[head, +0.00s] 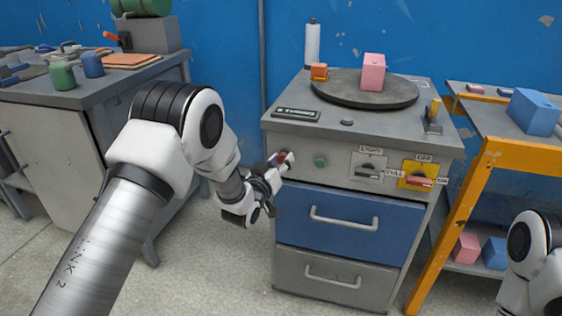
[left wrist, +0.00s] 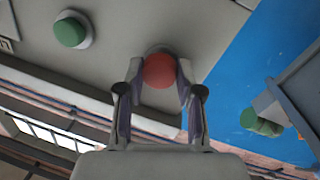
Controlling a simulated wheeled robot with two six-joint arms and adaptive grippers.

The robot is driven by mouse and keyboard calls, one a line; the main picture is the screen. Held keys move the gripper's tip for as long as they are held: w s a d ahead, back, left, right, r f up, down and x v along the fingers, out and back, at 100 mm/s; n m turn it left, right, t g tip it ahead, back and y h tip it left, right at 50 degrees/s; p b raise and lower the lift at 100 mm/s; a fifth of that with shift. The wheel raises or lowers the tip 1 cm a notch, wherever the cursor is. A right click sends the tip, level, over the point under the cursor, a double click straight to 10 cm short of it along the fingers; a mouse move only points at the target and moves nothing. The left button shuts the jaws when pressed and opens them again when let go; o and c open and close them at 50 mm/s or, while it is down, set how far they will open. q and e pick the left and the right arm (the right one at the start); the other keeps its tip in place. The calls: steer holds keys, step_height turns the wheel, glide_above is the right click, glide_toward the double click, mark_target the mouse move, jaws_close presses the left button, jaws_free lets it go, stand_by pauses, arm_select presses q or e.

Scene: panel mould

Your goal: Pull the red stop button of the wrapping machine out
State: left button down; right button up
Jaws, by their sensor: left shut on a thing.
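The wrapping machine (head: 335,135) is a grey cabinet with a turntable on top and a control panel on its front. The red stop button (left wrist: 159,71) shows in the left wrist view between my left gripper's fingers (left wrist: 158,85), one on each side. In the head view my left gripper (head: 280,162) is at the left end of the panel, and only a little of the red button shows there. The left gripper is shut on the button. My right arm shows at the lower right, but its gripper is out of view.
A green button (head: 320,161) sits just right of the stop button; it also shows in the left wrist view (left wrist: 70,32). Further right are the light switch (head: 370,170) and a red-handled switch on a yellow plate (head: 418,180). A pink block (head: 373,72) stands on the turntable (head: 340,92).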

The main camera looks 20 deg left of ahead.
arm_select(q)
steer(key=shift+s, duration=0.55)
steer(key=c, duration=0.7)
jaws_free()
steer(key=shift+c, duration=0.2)
steer(key=s+a, duration=0.1)
steer(key=s, duration=1)
steer(key=shift+s+a, duration=0.35)
steer(key=shift+s, duration=0.05)
steer(key=shift+f, duration=0.15)
